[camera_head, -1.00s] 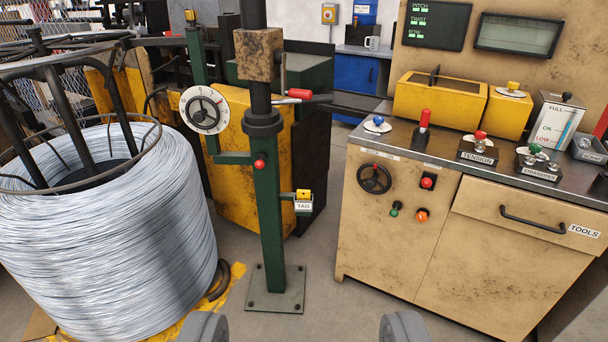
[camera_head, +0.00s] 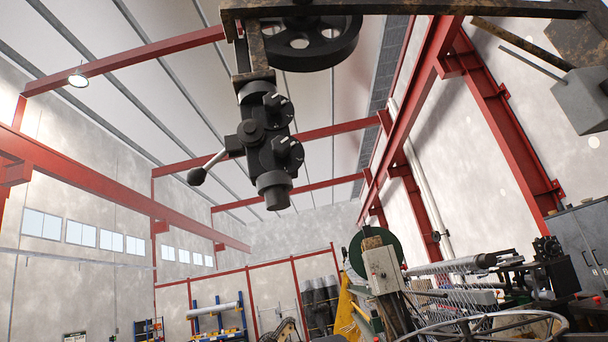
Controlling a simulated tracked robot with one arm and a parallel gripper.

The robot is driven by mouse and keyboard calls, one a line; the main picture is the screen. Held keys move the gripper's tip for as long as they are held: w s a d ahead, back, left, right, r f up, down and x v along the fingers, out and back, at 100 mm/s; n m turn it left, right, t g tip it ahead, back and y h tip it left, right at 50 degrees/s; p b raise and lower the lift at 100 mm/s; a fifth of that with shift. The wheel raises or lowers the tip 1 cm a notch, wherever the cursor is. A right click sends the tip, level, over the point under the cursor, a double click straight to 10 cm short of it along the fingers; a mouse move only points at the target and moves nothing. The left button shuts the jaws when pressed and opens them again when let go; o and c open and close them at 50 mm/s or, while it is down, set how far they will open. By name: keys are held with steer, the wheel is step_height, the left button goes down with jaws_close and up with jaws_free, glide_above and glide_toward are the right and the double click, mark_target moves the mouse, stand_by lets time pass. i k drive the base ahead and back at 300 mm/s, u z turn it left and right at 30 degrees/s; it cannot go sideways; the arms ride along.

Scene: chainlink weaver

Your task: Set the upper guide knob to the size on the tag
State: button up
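A dark guide block (camera_head: 252,135) hangs overhead from a rusty bracket, left of centre. Two dark round knobs with pale marks stick out of its right side, an upper one (camera_head: 278,108) and a lower one (camera_head: 289,152). The marks are too small to read, and I cannot tell which knob is the task's. A short nozzle (camera_head: 274,190) hangs below. The tag is not in view. My gripper is not in view.
A large dark pulley wheel (camera_head: 312,42) and a rusty beam (camera_head: 400,7) are above the block. A grey box (camera_head: 582,100) hangs at upper right. A wire mesh machine (camera_head: 450,285) and a spoked ring (camera_head: 490,328) stand at lower right. Open air surrounds the block's left side.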

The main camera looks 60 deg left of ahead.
mark_target(272, 101)
steer(key=z, duration=0.9)
steer(key=i, duration=0.1)
steer(key=u, duration=3.55)
steer(key=k, duration=0.75)
steer(key=z, duration=0.65)
steer(key=i, duration=1)
steer(key=z, duration=0.05)
